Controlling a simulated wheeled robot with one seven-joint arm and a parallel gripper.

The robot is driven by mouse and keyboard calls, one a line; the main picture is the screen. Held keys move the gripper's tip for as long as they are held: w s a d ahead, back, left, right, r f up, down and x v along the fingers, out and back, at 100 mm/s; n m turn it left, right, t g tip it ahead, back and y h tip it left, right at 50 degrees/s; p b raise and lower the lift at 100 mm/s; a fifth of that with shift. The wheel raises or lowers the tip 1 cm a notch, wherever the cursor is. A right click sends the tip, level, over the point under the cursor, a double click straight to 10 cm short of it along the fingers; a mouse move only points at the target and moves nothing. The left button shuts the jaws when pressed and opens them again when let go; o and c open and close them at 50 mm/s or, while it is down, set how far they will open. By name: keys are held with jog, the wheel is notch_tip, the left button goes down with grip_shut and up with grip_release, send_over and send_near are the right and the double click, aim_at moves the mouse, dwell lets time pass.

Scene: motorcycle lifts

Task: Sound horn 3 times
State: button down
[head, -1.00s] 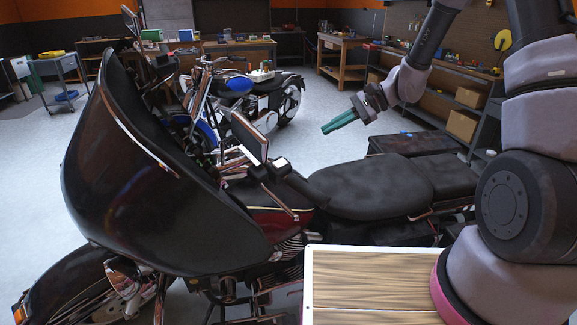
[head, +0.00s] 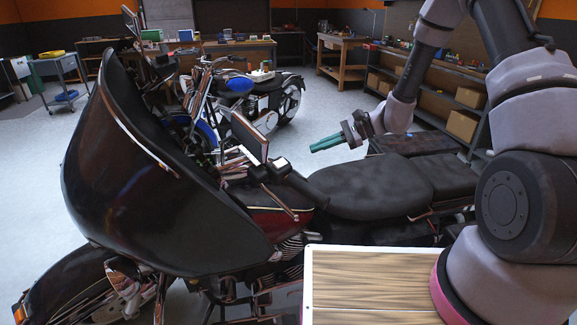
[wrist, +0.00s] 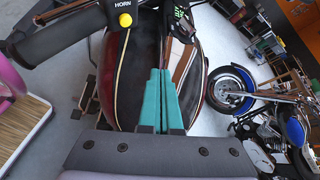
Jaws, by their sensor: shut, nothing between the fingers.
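The horn button is a yellow round knob (wrist: 125,20) under a "HORN" label, at the inner end of the black handlebar grip (wrist: 57,38) in the wrist view.
A second motorcycle (head: 255,95) is behind. Workbenches (head: 343,60) and shelves line the back. A wood-topped surface (head: 375,285) is at the front.

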jog(key=s+a, duration=0.5)
jog(key=shift+s+f, duration=0.25)
jog(key=shift+f, duration=0.2)
jog(key=shift+a, duration=0.15)
dwell(1.7)
jog(key=shift+s+a, duration=0.2)
jog(key=shift+s, duration=0.1)
jog(key=shift+s+a+f, duration=0.1)
jog(key=shift+s+a, duration=0.25)
dwell(0.8)
jog(key=shift+w+d, duration=0.1)
dwell(0.5)
jog(key=shift+w+d, duration=0.5)
jog(key=shift+w, duration=0.05)
jog(key=shift+w+d, duration=0.1)
jog(key=w+d, duration=0.1)
jog(key=w+d+r, duration=0.1)
jog(key=w+d, duration=0.1)
jog(key=shift+w+d, duration=0.15)
jog(key=shift+w, duration=0.05)
